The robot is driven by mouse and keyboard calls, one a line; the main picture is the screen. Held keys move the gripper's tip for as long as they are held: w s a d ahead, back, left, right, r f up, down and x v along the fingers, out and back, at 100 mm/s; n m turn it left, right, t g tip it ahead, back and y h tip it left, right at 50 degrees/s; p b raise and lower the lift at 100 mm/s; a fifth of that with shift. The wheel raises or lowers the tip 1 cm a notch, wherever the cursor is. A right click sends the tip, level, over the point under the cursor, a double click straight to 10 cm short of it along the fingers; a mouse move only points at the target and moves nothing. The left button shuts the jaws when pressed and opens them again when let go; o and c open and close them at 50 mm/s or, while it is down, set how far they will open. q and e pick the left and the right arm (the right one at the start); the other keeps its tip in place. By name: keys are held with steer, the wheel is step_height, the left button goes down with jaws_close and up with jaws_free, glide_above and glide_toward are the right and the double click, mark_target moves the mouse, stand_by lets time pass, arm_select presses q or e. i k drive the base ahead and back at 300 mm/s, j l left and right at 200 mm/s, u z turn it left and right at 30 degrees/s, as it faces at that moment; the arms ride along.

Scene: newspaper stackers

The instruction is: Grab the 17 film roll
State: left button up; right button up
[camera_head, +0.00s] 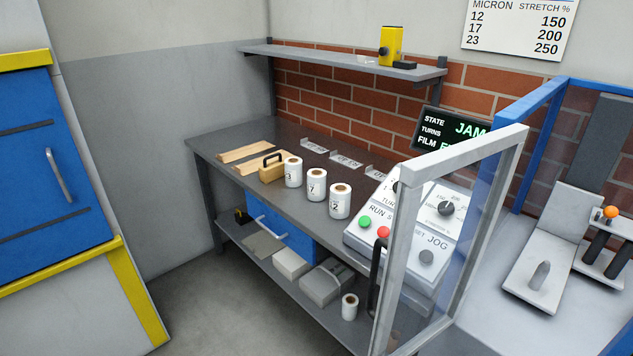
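Three white film rolls with brown cores stand upright in a row on the grey workbench (225,150). The middle roll (316,190) has a dark label whose visible digit looks like 7, so it appears to be the 17 roll. The left roll (293,172) has a partly turned label that looks like it ends in 3. The right roll (340,202) shows a digit like 2. Small gaps separate the rolls. Neither of my grippers is in view.
A control panel (410,225) and an open framed door (455,200) border the rolls' right. Another white roll (349,307) stands on the lower shelf. Grey floor is clear in front.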

mark_target(316, 178)
steer(key=i+j+z, duration=0.3)
steer(key=i+j, duration=0.15)
steer(key=j, duration=0.2)
steer(key=i+j+z, duration=0.2)
steer(key=j, duration=0.2)
steer(key=i+j+z, duration=0.15)
steer(key=j, duration=0.2)
steer(key=i+j+z, duration=0.15)
steer(key=j, duration=0.3)
